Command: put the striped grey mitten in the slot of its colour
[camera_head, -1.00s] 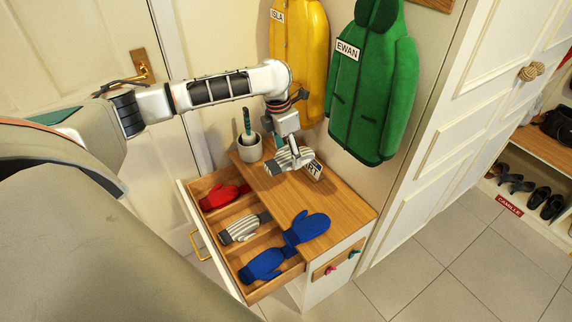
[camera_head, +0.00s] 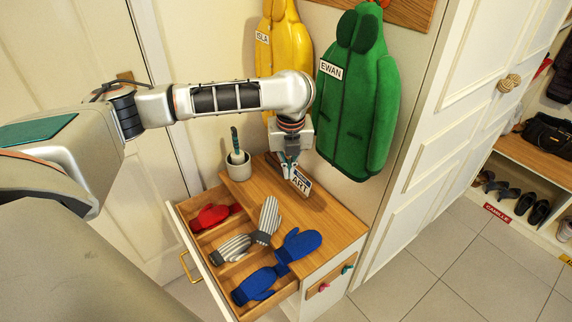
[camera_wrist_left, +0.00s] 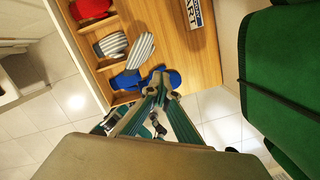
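A striped grey mitten (camera_head: 267,217) lies on the wooden top's front edge, its dark cuff reaching toward the drawer; it also shows in the left wrist view (camera_wrist_left: 140,50). Another striped grey mitten (camera_head: 232,248) lies in the drawer's middle slot. A red mitten (camera_head: 210,216) lies in the far slot. A blue mitten (camera_head: 257,286) lies in the near slot, and a second blue mitten (camera_head: 299,244) rests on the wooden top beside it. My left gripper (camera_head: 287,177) is empty above the wooden top, behind the striped mittens; its fingertips look slightly apart.
The open drawer (camera_head: 207,284) juts from the cabinet. On the wooden top (camera_head: 325,222) stand a grey pot (camera_head: 238,171) and an ART sign (camera_head: 300,181), close to my gripper. A green coat (camera_head: 357,100) and a yellow coat (camera_head: 283,45) hang behind.

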